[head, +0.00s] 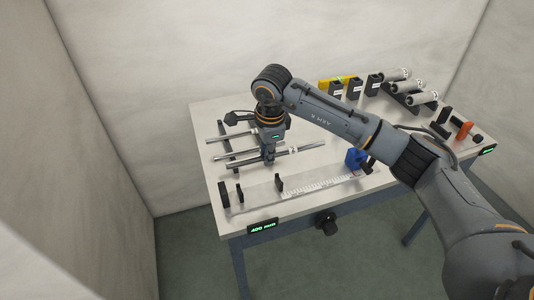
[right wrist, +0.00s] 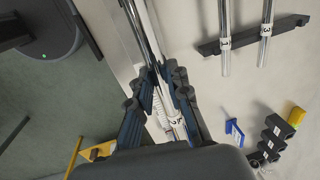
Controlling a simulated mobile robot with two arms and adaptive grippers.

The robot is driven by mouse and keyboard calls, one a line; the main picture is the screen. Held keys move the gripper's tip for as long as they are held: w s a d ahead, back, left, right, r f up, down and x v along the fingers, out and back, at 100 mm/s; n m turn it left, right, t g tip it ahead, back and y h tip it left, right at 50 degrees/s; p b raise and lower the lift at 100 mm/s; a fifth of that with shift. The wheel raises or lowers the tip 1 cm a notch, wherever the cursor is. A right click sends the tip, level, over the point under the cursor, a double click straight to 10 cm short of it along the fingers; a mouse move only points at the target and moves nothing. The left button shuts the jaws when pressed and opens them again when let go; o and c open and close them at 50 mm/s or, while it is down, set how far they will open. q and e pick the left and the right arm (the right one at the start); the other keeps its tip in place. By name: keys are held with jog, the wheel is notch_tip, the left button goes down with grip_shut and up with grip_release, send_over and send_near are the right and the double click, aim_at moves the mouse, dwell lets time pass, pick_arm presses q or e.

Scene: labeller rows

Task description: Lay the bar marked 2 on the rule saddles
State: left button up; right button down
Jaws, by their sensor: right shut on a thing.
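My right gripper (head: 268,158) is shut around a shiny metal bar (head: 305,149), held in the gap between the bar rack and the rule. In the right wrist view, the bar (right wrist: 152,40) passes between the fingers (right wrist: 165,85); its white label shows, but I cannot read the mark surely. The clear rule (head: 320,176) lies along the table's front with dark upright pieces (head: 279,183) and a blue block (head: 354,158) near it. I cannot tell surely which pieces are the saddles. My left gripper is not in view.
Bars marked 1 (right wrist: 223,45) and 3 (right wrist: 265,32) lie across a black rack (right wrist: 240,38). Black blocks (head: 354,88), pale cylinders (head: 422,98) and an orange piece (head: 464,131) stand at the back and right. A display reading 400 mm (head: 262,227) is on the table's front edge.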

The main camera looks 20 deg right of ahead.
jog(key=shift+f+b, duration=3.95)
jog(key=shift+f, duration=0.85)
